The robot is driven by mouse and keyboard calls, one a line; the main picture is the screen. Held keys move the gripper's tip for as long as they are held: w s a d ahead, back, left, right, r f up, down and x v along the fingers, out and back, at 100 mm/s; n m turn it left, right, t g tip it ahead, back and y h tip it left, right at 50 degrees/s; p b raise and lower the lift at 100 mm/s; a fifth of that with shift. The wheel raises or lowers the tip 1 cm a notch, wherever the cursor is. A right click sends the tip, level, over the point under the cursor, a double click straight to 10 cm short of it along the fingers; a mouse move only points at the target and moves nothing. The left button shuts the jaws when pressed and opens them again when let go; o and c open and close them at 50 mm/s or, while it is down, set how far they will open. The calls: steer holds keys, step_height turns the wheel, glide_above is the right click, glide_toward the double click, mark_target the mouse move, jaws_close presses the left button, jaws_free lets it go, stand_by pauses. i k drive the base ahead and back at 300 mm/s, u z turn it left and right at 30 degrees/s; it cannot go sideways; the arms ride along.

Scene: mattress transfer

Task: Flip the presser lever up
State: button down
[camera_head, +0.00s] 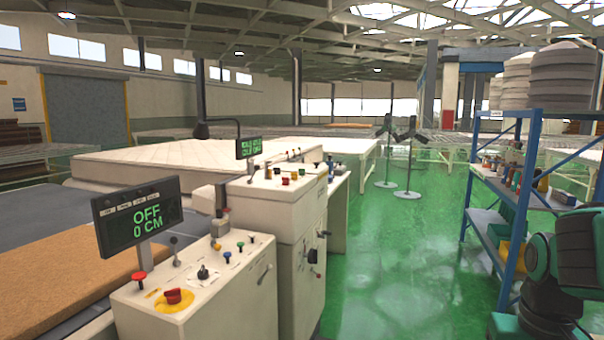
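A near white control console (200,295) stands at the front left. On its top are a small upright lever (174,245), a red button on a yellow base (173,296), a red knob (139,277), a black switch (203,272) and small blue and green knobs. A handle (264,273) is on its right side. A screen (138,214) above it reads "OFF" and "0 CM". I cannot tell which lever is the presser lever. Part of my teal and black arm shows at the lower right; my gripper is not in view.
A taller white cabinet (278,232) with knobs and a second screen (249,147) stands behind the console. A mattress (160,160) lies beyond, and a brown slab (60,275) at left. A blue shelf rack (480,218) is at right. Green floor (400,270) is clear between.

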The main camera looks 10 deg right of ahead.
mark_target(255, 167)
steer(key=u, duration=0.25)
steer(key=i, duration=1.25)
steer(key=u, duration=0.6)
